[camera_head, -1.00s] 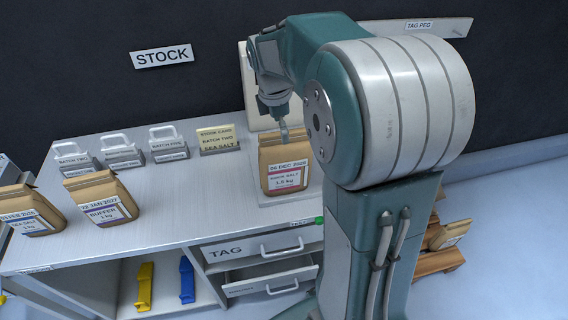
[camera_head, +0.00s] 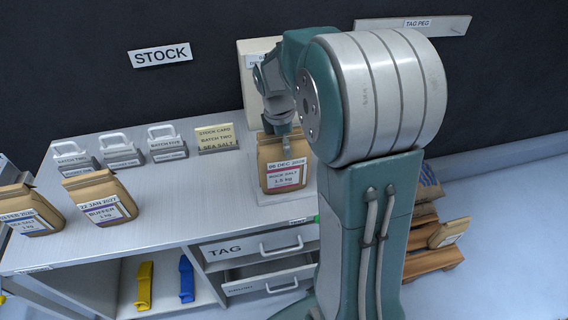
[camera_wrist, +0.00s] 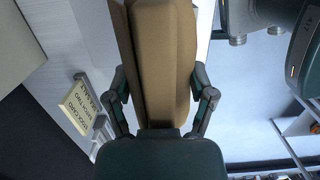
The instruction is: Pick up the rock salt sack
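The rock salt sack (camera_head: 285,172) is a brown paper bag with a white label reading ROCK SALT 1.5 kg. It stands upright on a pale plate at the right end of the counter. In the head view my gripper (camera_head: 281,132) is over the sack's top, pointing down, its fingertips partly hidden. In the wrist view the sack (camera_wrist: 165,60) fills the middle, between the two fingers of my gripper (camera_wrist: 159,78).
A buffer sack (camera_head: 100,200) and another sack (camera_head: 28,210) stand on the counter's left. A board (camera_head: 252,85) stands behind the rock salt sack. Drawers (camera_head: 265,248) are below.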

